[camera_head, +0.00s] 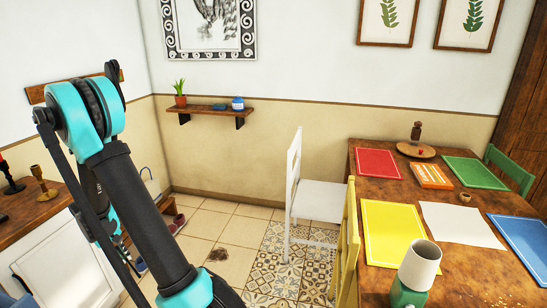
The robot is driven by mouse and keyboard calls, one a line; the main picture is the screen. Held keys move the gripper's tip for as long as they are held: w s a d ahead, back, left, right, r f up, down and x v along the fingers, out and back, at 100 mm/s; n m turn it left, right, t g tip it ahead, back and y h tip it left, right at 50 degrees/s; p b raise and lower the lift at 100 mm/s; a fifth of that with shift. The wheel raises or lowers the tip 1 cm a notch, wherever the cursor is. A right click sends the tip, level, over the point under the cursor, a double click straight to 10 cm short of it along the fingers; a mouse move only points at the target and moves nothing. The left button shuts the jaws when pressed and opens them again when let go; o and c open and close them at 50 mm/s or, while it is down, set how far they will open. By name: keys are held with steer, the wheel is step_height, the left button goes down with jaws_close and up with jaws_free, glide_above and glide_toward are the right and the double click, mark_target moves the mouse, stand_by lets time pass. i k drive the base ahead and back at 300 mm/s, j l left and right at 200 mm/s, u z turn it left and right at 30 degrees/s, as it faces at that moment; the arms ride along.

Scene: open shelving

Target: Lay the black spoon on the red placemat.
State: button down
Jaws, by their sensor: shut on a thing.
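The red placemat (378,163) lies flat on the far left part of the wooden dining table, and its top looks bare. The black spoon is not visible in this view. My gripper is out of the picture. Only my teal and black arm shows at the left, running down past the bottom edge.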

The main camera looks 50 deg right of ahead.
mark_target(374, 156)
steer(key=i+z, duration=0.25)
steer(key=z, duration=0.2)
steer(key=i+j+z, duration=0.15)
steer(key=z, duration=0.3)
steer(key=i+j+z, duration=0.25)
steer(key=z, duration=0.2)
steer(key=i+j+z, duration=0.25)
steer(key=z, duration=0.2)
steer(key=j, duration=0.1)
